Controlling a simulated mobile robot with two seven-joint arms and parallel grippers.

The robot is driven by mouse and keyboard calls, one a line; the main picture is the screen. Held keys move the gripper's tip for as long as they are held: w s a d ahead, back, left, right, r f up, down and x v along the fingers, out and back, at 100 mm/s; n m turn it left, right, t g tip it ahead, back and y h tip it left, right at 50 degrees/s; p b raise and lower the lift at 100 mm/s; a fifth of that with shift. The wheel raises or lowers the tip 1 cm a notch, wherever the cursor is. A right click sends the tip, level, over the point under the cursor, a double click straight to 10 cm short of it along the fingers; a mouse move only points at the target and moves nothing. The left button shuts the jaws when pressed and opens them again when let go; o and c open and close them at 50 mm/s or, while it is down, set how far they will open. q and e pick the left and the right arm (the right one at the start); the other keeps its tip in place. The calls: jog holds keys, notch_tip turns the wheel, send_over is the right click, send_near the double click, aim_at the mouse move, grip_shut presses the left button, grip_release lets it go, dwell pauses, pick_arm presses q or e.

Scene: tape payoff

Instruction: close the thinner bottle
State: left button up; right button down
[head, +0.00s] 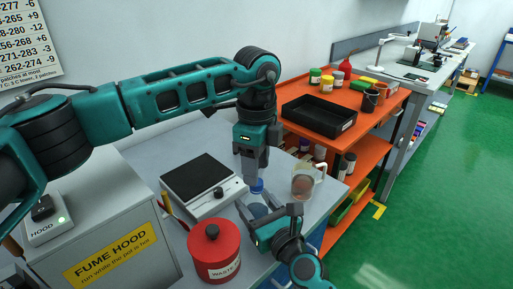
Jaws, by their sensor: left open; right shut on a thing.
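The thinner bottle (258,210) is a pale, bluish, see-through bottle standing on the grey bench. A blue cap (257,187) is at its top; I cannot tell whether it is seated or tightened. My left gripper (257,181) points straight down just above the cap, with its jaws open around or just over it. My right gripper (268,216) reaches in from the lower right and is shut on the bottle's body. It hides part of the bottle's lower side.
A hotplate (218,194) is left of the bottle, and a red waste can (214,252) is in front. A clear mug (303,184) with brown contents stands close on the right. An orange shelf cart (352,140) with a black tray (318,116) is behind it.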

pick_arm(q)
jog(key=shift+f, duration=1.6)
grip_shut()
